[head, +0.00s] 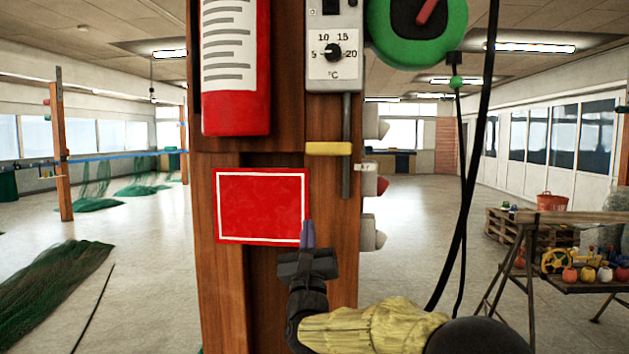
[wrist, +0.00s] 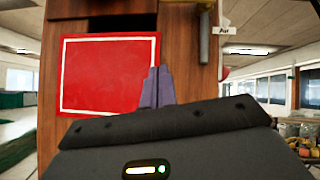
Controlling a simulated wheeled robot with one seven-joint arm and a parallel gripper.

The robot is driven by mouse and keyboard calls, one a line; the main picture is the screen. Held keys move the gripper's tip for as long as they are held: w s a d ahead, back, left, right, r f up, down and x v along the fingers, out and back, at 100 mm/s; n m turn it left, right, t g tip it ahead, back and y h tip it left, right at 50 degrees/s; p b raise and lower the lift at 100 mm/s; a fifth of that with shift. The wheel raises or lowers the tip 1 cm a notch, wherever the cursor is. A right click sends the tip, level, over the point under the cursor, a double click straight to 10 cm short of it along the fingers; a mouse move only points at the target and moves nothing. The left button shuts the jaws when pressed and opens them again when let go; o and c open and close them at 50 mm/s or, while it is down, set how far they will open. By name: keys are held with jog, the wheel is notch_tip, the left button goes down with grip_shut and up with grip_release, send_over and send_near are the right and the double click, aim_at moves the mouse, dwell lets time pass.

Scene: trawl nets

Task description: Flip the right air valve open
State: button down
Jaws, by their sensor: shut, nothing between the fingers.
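A yellow lever handle (head: 328,148) lies level across a grey vertical pipe (head: 346,175) on the wooden post, in the head view. A small "Air" tag (head: 365,167) sits right of the pipe; it also shows in the wrist view (wrist: 223,30). My gripper (head: 308,236) is shut and empty, with fingers pointing up, below and slightly left of the yellow handle. In the wrist view the purple-grey fingers (wrist: 156,88) overlap the right edge of the red sign. The yellow handle is out of the wrist view, where the pipe's lower end (wrist: 204,35) shows.
A red white-bordered sign (head: 262,205) is on the wooden post (head: 345,265). A thermostat box (head: 334,65), green reel (head: 418,30) and red panel (head: 236,110) are above. Grey and red fittings (head: 375,185) stick out at the post's right side. A black cable (head: 468,190) hangs at right.

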aim_at(329, 149)
jog(key=m+h, duration=0.1)
jog(key=r+m+h, duration=0.1)
jog(key=m, duration=0.1)
jog(key=d+m+t+h, duration=0.1)
jog(key=shift+s+r+m, duration=0.35)
jog(key=shift+s+m, duration=0.05)
jog(key=shift+a, duration=0.1)
jog(key=p+x, duration=0.2)
jog(key=x, duration=0.2)
jog(key=s+r+p+x, duration=0.1)
jog(key=p+x, duration=0.2)
jog(key=x, duration=0.1)
jog(key=s+r+p+x, duration=0.1)
jog(key=p+x, duration=0.1)
jog(key=x, duration=0.2)
jog(key=shift+w+r+p, duration=0.3)
jog(key=shift+r+p, duration=0.05)
jog(key=shift+p, duration=0.05)
jog(key=shift+a, duration=0.15)
